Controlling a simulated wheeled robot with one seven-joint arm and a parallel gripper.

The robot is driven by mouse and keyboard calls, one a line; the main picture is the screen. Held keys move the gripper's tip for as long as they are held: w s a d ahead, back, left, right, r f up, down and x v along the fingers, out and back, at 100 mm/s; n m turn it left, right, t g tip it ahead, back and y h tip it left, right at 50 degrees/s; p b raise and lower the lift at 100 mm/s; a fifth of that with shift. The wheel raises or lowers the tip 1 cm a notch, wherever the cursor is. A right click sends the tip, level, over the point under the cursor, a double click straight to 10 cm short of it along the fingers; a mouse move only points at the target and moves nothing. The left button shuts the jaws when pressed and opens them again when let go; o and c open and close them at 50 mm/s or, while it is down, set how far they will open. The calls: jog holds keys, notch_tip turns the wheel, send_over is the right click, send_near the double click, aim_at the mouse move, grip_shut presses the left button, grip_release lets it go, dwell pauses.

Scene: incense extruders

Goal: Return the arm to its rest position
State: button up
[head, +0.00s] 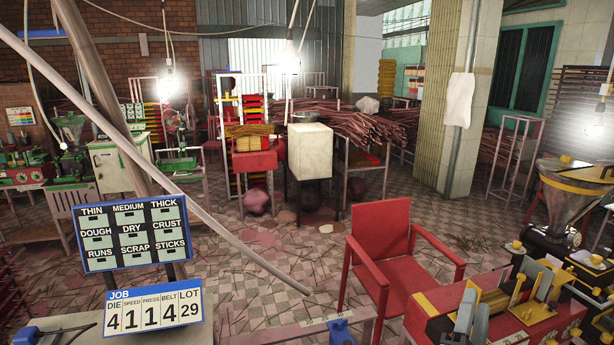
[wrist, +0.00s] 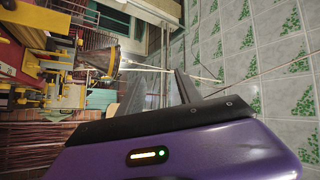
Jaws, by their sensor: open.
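My gripper (wrist: 174,84) shows in the wrist view beyond its purple housing with a black edge and a small lit strip. Its dark fingers are open, and I see nothing held between them. The wrist picture is turned on its side, with the yellow and red extruder machine (wrist: 60,92) and its dark hopper (wrist: 98,48) at the left, apart from the fingers. My gripper does not show in the head view. There the extruder machine (head: 520,300) stands at the lower right with its metal hopper (head: 570,190).
A blue label board (head: 130,232) and a job counter (head: 153,312) reading 4 1 1 4 29 stand at the lower left. A pale box (head: 310,150) is further back. The tiled floor (head: 290,262) between is mostly open.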

jog(key=s+a+f+n+g+y+b, duration=0.1)
jog(key=s+a+f+n+y, duration=0.2)
jog(key=s, duration=1.2)
jog(key=s+a+f+n+g+y+b, duration=0.2)
jog(key=s+a+f+n+y, duration=0.2)
jog(key=s+n, duration=0.4)
jog(key=s+a+f+n+g+y+b, duration=0.1)
jog(key=s+a+f+n+y, duration=0.3)
jog(key=s, duration=1.8)
jog(key=a+n+y+b, duration=0.1)
jog(key=a+n, duration=0.1)
jog(key=a, duration=0.1)
jog(key=shift+s+f+n+y, duration=0.15)
jog(key=shift+s+n+y, duration=0.1)
jog(key=shift+n+y, duration=0.05)
